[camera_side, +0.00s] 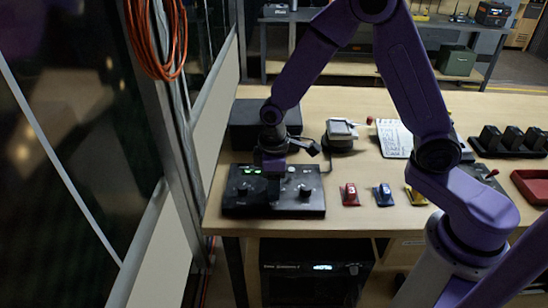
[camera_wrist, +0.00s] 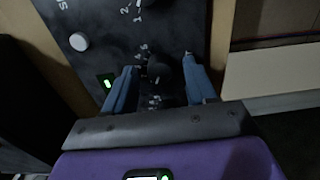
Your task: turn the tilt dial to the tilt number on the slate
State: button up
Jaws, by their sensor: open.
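A black control panel (camera_side: 235,207) lies on the wooden table at the left, with knobs and a green lit display. In the wrist view, my gripper (camera_wrist: 160,66) is open, its blue fingers on either side of a black dial (camera_wrist: 163,72) with small white numbers around it. I cannot tell whether the fingers touch it, and its pointer is unclear. Part of another dial (camera_wrist: 149,3) shows at the top edge. In the side view, my gripper (camera_side: 273,172) points down over the panel. A white sheet with handwriting (camera_side: 392,139), perhaps the slate, lies further right; its writing is unreadable.
Red (camera_side: 350,194), blue (camera_side: 383,194) and yellow (camera_side: 415,196) small blocks stand right of the panel. A dark box (camera_side: 245,130) and a grey device (camera_side: 341,133) are behind it. A black rack (camera_side: 508,150) and red tray (camera_side: 532,184) are at the far right.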

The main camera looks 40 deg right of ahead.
notch_tip(320, 180, up, 17)
dwell(0.4)
jog(key=s+d+f+n, duration=0.1)
jog(key=s+d, duration=0.3)
jog(key=s, duration=0.8)
jog(key=s+d+f+n, duration=0.2)
jog(key=s+d+f, duration=0.1)
jog(key=s, duration=0.9)
jog(key=shift+s+d, duration=0.2)
jog(key=shift+d, duration=0.2)
dwell(0.7)
